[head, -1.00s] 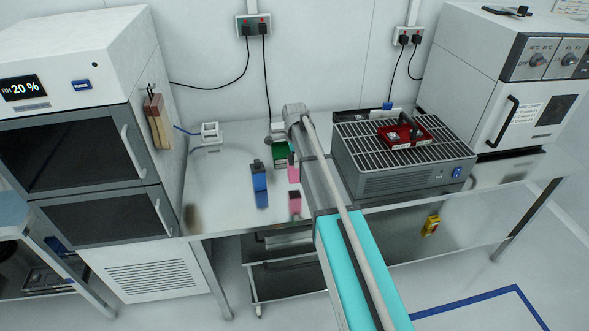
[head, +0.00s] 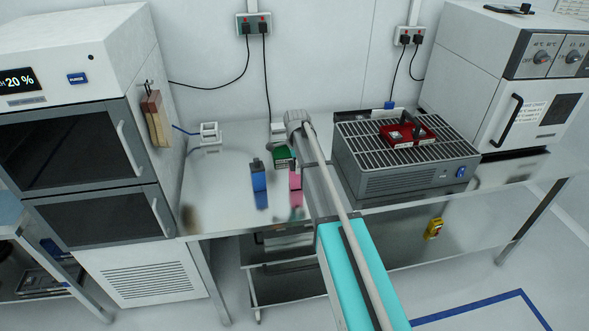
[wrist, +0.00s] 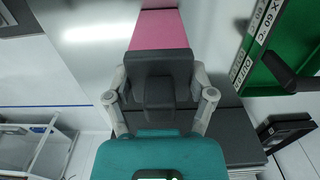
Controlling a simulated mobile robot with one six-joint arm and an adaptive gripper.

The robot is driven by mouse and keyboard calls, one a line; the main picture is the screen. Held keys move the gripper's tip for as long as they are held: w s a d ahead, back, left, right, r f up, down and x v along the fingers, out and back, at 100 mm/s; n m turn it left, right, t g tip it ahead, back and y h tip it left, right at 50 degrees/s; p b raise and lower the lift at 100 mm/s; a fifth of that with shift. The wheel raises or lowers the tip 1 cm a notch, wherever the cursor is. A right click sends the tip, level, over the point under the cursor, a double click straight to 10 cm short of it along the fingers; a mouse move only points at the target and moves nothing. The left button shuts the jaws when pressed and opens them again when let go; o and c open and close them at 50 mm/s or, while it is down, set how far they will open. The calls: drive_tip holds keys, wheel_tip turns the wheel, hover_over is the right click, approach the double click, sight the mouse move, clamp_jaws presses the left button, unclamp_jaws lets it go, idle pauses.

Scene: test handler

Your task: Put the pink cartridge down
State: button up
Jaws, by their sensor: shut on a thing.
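The pink cartridge (head: 295,182) is upright over the steel bench, right of a blue cartridge (head: 258,180). Its reflection lies directly below it, and I cannot tell whether its base touches the bench. In the wrist view the pink cartridge (wrist: 155,30) has a dark grey top, and a paler pink reflection meets its far end. My gripper (wrist: 160,82) is shut on that dark top, one finger on each side. In the head view my arm partly hides the gripper and the cartridge's right side.
A green box (head: 283,161) stands just behind the pink cartridge; its labelled edge shows in the wrist view (wrist: 262,60). A grey grilled unit (head: 400,165) with a red tray (head: 407,133) stands at the right. The bench (head: 220,180) left of the blue cartridge is clear.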

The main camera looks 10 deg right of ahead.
drive_tip(key=shift+f, duration=0.15)
drive_tip(key=o, duration=1.2)
drive_tip(key=shift+o, duration=0.2)
wheel_tip(320, 180, up, 12)
drive_tip(key=p, duration=1.2)
drive_tip(key=shift+r, duration=0.2)
drive_tip(key=s+n, duration=1.8)
drive_tip(key=s, duration=1.1)
drive_tip(key=shift+a, duration=0.25)
